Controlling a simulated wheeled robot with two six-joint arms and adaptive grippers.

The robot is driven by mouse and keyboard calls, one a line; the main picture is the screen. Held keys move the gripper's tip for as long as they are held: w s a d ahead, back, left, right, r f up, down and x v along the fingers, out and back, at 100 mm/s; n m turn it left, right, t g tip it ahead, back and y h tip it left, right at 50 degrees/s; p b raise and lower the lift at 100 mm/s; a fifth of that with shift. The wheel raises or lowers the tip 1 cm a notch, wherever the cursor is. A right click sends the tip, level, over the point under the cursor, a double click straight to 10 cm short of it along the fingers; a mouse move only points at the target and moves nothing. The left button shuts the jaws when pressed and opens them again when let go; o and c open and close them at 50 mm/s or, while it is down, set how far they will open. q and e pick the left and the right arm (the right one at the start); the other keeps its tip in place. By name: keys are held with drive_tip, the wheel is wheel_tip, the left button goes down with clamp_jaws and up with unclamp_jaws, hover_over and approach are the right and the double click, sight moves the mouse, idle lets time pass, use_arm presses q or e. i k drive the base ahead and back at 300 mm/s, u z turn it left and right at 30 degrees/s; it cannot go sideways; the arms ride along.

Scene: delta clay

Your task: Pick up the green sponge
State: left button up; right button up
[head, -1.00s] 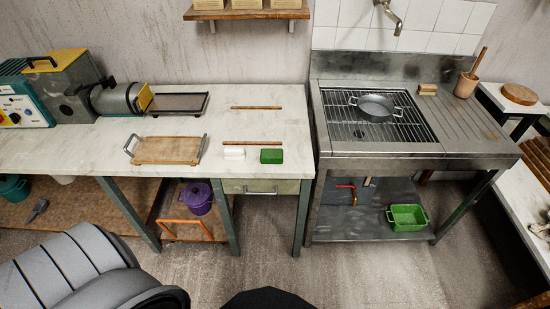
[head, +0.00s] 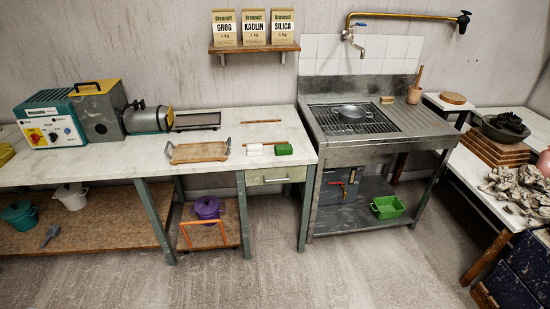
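The green sponge (head: 284,149) is a small block on the white worktop (head: 100,160), close to its right front corner. A white block (head: 254,149) lies just left of it. A thin brown stick (head: 262,143) lies right behind both blocks. Neither of my grippers shows in the head view.
A wooden tray with handles (head: 198,153) lies left of the blocks. The metal sink unit (head: 370,142) with a pan (head: 352,112) stands right of the worktop. A drawer (head: 275,176) sits below the sponge. The floor (head: 330,270) in front is clear.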

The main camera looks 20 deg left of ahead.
sight(284, 149)
drive_tip(key=z, duration=0.6)
drive_tip(key=i, duration=0.9)
drive_tip(key=z, duration=0.4)
